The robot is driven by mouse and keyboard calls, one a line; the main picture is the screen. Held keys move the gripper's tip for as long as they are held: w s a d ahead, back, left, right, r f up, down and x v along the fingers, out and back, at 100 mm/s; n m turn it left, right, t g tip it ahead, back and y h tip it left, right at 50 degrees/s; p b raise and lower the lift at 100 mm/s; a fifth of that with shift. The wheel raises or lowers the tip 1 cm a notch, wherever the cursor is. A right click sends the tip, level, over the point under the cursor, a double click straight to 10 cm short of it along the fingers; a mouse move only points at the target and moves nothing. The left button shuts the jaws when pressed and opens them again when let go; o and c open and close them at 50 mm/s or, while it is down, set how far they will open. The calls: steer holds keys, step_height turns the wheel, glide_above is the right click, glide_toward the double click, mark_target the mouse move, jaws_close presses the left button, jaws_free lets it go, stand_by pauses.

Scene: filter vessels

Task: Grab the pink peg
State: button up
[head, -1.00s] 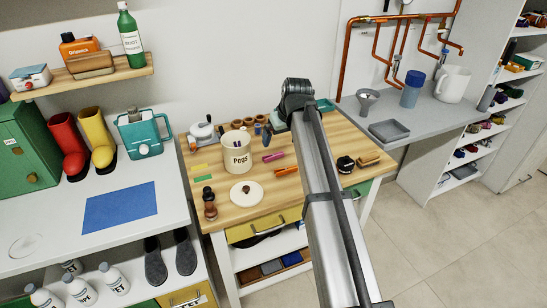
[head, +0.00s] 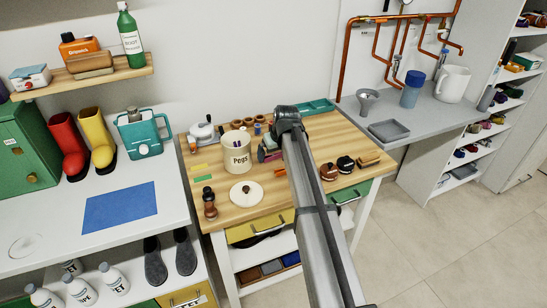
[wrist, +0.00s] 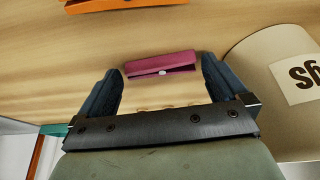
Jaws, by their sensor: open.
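The pink peg (wrist: 162,64), shaped like a clothes peg with a small metal pin, lies on the wooden table. In the wrist view it is between and just beyond my fingertips, roughly crosswise, with gaps on both sides. My gripper (wrist: 163,75) is open and empty, its two dark blue fingers spread to either side of the peg. In the head view my gripper (head: 268,150) is low over the table, right of the cream PEGS pot (head: 237,160), and largely hides the pink peg.
The PEGS pot stands close beside my gripper and also shows at the right of the wrist view (wrist: 255,75). An orange peg (wrist: 98,5) lies nearby. A round white lid (head: 246,196) lies in front of the pot. Dark, rounded objects (head: 345,164) stand to the right.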

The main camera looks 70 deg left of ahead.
steer(key=shift+f, duration=0.1)
steer(key=shift+c, duration=0.2)
steer(key=c, duration=0.8)
